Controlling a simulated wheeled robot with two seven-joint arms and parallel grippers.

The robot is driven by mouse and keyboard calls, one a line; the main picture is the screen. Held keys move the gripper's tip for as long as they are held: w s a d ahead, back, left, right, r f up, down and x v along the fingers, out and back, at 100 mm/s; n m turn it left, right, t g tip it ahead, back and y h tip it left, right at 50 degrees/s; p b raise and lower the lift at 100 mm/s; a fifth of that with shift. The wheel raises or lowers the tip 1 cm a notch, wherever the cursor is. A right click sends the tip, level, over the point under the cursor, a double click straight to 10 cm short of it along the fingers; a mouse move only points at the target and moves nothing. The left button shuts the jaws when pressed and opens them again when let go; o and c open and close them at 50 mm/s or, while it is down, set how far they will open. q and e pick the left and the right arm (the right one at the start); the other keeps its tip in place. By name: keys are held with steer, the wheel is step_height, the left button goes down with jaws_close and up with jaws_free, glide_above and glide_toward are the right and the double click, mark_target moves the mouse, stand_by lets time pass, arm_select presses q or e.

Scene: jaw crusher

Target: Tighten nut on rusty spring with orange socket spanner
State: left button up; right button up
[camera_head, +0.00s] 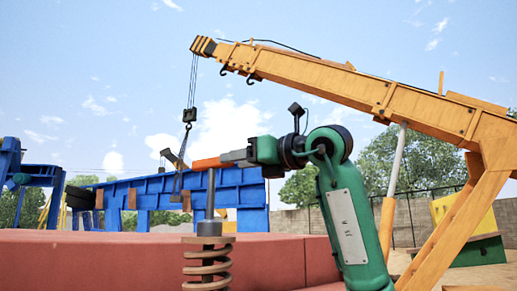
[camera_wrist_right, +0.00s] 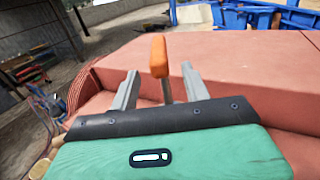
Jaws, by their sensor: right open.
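The orange socket spanner shows in the head view with its orange handle (camera_head: 207,163) lying crosswise at the top of an upright grey shaft. The shaft ends in a dark socket (camera_head: 209,228) above the rusty spring (camera_head: 206,268), whose lower end is cut off. The nut cannot be made out; the socket covers that spot. My right gripper (camera_head: 223,159) is at the handle's right end. In the right wrist view the jaws (camera_wrist_right: 159,74) are open, with the orange handle (camera_wrist_right: 159,56) between and beyond the fingertips, not clamped. My left gripper is not in view.
The red crusher body (camera_head: 110,258) fills the lower left, and its broad top shows in the wrist view (camera_wrist_right: 230,62). A yellow-orange crane (camera_head: 350,90) with a hanging hook (camera_head: 189,115) stands behind. Blue steel frames (camera_head: 240,190) stand at the back. Air around the handle is clear.

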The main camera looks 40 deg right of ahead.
mark_target(215, 169)
steer(key=p+x, duration=0.1)
steer(key=x, duration=0.3)
steer(key=shift+w+r, duration=0.1)
steer(key=shift+w, duration=0.1)
steer(key=shift+p+x, duration=0.7)
steer(key=shift+x, duration=0.25)
steer(key=shift+w+a, duration=0.1)
steer(key=shift+w, duration=0.35)
steer(key=shift+w+a, duration=0.1)
steer(key=shift+w, duration=0.15)
steer(key=shift+s, duration=0.1)
steer(key=shift+c, duration=0.5)
jaws_close()
arm_select(q)
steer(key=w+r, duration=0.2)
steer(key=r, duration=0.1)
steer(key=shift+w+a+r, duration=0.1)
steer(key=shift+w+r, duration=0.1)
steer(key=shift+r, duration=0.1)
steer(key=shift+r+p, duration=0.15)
steer(key=shift+p, duration=0.15)
arm_select(e)
steer(key=shift+n+y, duration=0.4)
steer(key=shift+y, duration=0.2)
